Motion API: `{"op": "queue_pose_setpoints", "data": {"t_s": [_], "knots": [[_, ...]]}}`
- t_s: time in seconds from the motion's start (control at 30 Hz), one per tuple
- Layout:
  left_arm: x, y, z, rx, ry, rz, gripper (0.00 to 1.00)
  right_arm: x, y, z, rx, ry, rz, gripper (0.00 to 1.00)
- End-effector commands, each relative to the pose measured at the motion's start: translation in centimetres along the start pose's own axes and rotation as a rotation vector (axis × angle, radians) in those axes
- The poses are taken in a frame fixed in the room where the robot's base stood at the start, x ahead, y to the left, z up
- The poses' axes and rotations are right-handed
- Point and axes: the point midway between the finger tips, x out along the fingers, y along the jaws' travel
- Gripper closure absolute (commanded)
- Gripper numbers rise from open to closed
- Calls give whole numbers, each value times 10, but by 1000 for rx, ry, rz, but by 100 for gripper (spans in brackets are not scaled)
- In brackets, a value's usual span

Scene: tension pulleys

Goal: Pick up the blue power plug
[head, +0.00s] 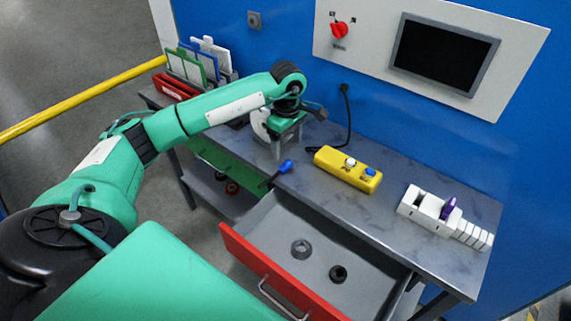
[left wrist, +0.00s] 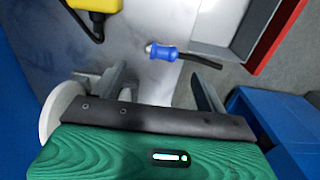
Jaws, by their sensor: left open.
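The blue power plug (head: 285,166) lies at the front edge of the grey workbench (head: 400,240), its dark cable hanging over the edge toward the open drawer. In the left wrist view the plug (left wrist: 163,52) lies beyond the fingertips, roughly in line with the gap between them, its cable running right. My left gripper (head: 278,147) is over the bench just behind the plug. It is open and empty, and the left wrist view shows its two fingers (left wrist: 158,85) spread apart, not touching the plug. My right gripper is not in view.
A yellow control box (head: 345,172) with buttons sits right of the plug. A white device with a purple part (head: 440,214) stands farther right. The open red-fronted drawer (head: 275,275) holds two dark round parts. A blue wall panel rises behind the bench.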

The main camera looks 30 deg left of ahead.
Motion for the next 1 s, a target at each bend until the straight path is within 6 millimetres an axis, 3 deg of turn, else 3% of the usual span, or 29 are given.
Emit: {"op": "queue_pose_setpoints", "data": {"t_s": [0.37,0.6,0.93,1.0], "knots": [[32,-1,-1,0,-2,-2,25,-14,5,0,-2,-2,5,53],[65,-2,-2,-1,-2,-2,25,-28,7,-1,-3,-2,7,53],[74,-1,-2,0,-1,2,25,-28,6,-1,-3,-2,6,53],[74,-1,-2,0,-1,2,39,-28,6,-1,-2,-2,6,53]]}}
